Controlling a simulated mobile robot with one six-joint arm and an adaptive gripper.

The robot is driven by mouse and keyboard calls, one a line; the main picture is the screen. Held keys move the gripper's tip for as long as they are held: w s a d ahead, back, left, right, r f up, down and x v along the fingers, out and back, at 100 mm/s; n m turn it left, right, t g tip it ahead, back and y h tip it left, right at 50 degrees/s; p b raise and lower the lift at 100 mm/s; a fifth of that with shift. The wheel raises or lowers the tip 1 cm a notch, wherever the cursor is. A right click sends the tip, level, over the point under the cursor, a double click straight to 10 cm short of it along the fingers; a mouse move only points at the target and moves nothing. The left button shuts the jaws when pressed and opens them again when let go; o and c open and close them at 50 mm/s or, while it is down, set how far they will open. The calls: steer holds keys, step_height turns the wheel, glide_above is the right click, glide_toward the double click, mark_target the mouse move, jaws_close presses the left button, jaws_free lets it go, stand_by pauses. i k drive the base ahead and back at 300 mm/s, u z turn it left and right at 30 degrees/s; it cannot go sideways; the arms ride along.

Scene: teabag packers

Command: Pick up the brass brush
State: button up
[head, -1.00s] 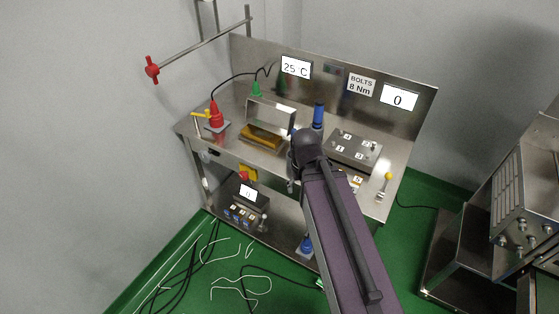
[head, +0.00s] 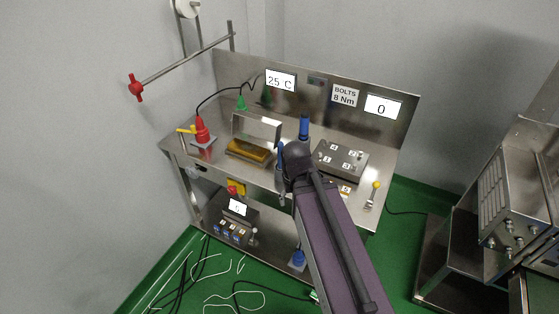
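I cannot pick out a brass brush for certain. A golden-brown block (head: 249,150) lies on the steel bench (head: 215,166) under a raised steel cover (head: 257,127); whether it is the brush is unclear. A small yellow-handled item (head: 186,130) stands beside a red cone (head: 201,130) at the bench's left end. My gripper (head: 282,178) shows only as a narrow dark part left of my arm's end, at the bench's front edge, right of the block. My arm hides most of it, and I cannot see its fingertips or anything held.
A blue cylinder (head: 304,126) and a grey numbered block (head: 340,159) stand on the bench, with a yellow-knobbed lever (head: 373,193) at right. A control box (head: 235,220) sits on the lower shelf. Cables (head: 232,299) lie on the green floor. A steel machine (head: 515,210) stands at right.

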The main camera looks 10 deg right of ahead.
mark_target(281, 146)
steer(key=z, duration=1.05)
steer(key=k, duration=0.35)
steer(key=u, duration=0.9)
